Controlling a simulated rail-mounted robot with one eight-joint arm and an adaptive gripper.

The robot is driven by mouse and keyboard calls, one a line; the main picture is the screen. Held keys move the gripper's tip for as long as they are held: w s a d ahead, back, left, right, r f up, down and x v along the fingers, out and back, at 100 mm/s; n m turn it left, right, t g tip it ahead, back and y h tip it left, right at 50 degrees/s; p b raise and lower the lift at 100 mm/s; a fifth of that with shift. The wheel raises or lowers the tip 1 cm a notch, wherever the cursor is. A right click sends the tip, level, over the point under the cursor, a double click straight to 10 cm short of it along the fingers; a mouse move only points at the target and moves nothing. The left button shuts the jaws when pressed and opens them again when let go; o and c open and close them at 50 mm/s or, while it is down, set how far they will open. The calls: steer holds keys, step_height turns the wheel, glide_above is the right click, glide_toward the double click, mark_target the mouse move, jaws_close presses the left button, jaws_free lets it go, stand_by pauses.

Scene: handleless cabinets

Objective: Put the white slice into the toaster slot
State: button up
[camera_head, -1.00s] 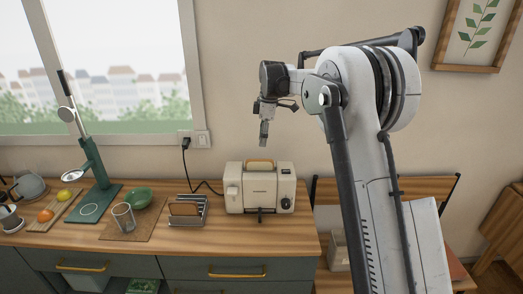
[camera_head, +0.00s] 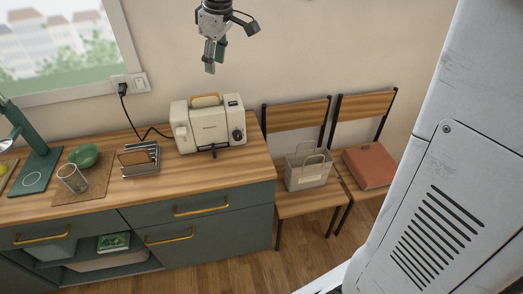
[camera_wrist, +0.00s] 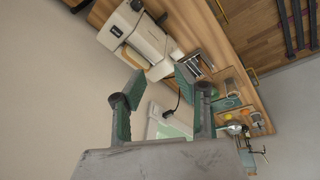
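The cream toaster (camera_head: 208,125) stands on the wooden counter near its right end. A tan, bread-coloured piece (camera_head: 205,100) shows at its top slot; whether it is a slice or part of the slot is unclear. A metal rack (camera_head: 140,160) to the left of the toaster holds a brown slice (camera_head: 136,157). No clearly white slice can be made out. My gripper (camera_head: 209,68) hangs in the air above the toaster. In the wrist view, its green-padded fingers (camera_wrist: 155,88) are apart with nothing between them, and the toaster (camera_wrist: 141,33) and rack (camera_wrist: 197,66) show beyond them.
A glass (camera_head: 73,179) and a green bowl (camera_head: 84,156) stand left of the rack. A black cord runs from the wall plug (camera_head: 122,89) down behind the toaster. Right of the counter are two chairs, one holding a bag (camera_head: 308,170), the other a reddish-brown item (camera_head: 370,165).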

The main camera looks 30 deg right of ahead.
steer(key=s+f+m+t, duration=0.2)
steer(key=s+f+m, duration=0.2)
steer(key=s, duration=1)
steer(key=s+f+m+t, duration=0.2)
steer(key=s+f+m, duration=0.2)
steer(key=s, duration=0.9)
steer(key=shift+s+a+f+m+h, duration=0.15)
steer(key=shift+s+f+m+h, duration=0.15)
steer(key=shift+s+f+m, duration=0.15)
step_height(320, 180, down, 5)
steer(key=b, duration=0.4)
steer(key=shift+r+b, duration=0.1)
steer(key=shift+b, duration=0.25)
steer(key=shift+o, duration=0.4)
